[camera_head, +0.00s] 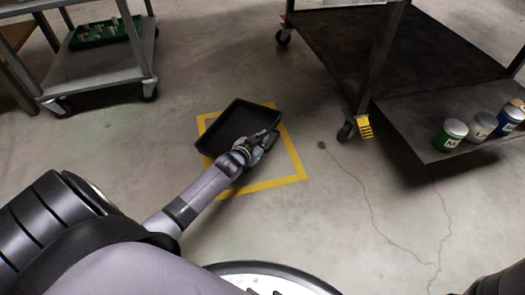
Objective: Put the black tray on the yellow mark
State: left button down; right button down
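The black tray (230,118) is a shallow, empty, rectangular tray in the upper middle of the head view. It appears over the far part of the yellow mark (292,153), a square outline on the floor. The tray is turned relative to the square, and its left corner reaches past the left line. I cannot tell whether it rests on the floor or is held above it. My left gripper (266,139) is at the tray's near right edge. Its dark fingers blend with the tray, so I cannot tell whether they are closed on the rim. My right gripper is not in view.
A grey cart (100,66) with a green tray (104,32) stands at upper left. A dark wheeled stand (345,40) is at right, its low shelf (408,115) holding several cans (450,134). The floor between the mark and the stand is clear.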

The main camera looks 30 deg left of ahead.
pick_arm(q)
notch_tip(320, 180, down, 4)
jog(key=b, duration=0.3)
jog(key=shift+f, duration=0.15)
jog(key=c, duration=2.3)
grip_release()
jog(key=o, duration=0.5)
